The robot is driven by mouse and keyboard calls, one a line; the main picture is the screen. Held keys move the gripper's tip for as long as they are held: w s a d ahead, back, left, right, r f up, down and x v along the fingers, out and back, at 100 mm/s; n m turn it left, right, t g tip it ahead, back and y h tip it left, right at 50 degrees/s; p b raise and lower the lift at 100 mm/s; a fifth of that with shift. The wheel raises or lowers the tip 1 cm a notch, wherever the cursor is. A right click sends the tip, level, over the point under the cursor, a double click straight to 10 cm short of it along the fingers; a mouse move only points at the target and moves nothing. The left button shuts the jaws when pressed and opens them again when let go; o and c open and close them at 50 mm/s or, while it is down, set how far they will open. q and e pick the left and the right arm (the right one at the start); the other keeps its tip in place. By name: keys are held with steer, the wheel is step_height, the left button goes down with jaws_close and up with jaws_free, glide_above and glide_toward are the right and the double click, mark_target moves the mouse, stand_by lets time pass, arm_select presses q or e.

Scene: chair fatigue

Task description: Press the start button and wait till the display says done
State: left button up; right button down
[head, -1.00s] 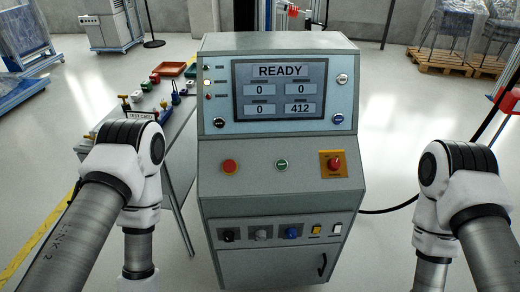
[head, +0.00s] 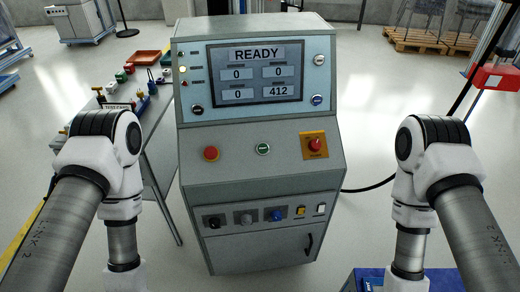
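The control console (head: 262,170) stands upright in front of me, between my two arms. Its display (head: 255,72) reads READY, with 0, 0, 0 and 412 below. On the sloped panel are a red button (head: 211,153) at left, a green button (head: 263,149) in the middle, which looks like the start button, and a red emergency-style button (head: 315,145) on a yellow plate at right. My left and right arms hang at either side of the console, apart from it. Both grippers are below the picture edge.
A table (head: 158,165) with small coloured parts and a red tray (head: 147,57) stands left of the console. A blue object (head: 350,282) shows at the bottom right, beside my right arm. A black cable (head: 372,187) runs right from the console. Wooden pallets (head: 425,40) lie behind.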

stand_by(0.4)
arm_select(q)
jaws_close()
stand_by(1.2)
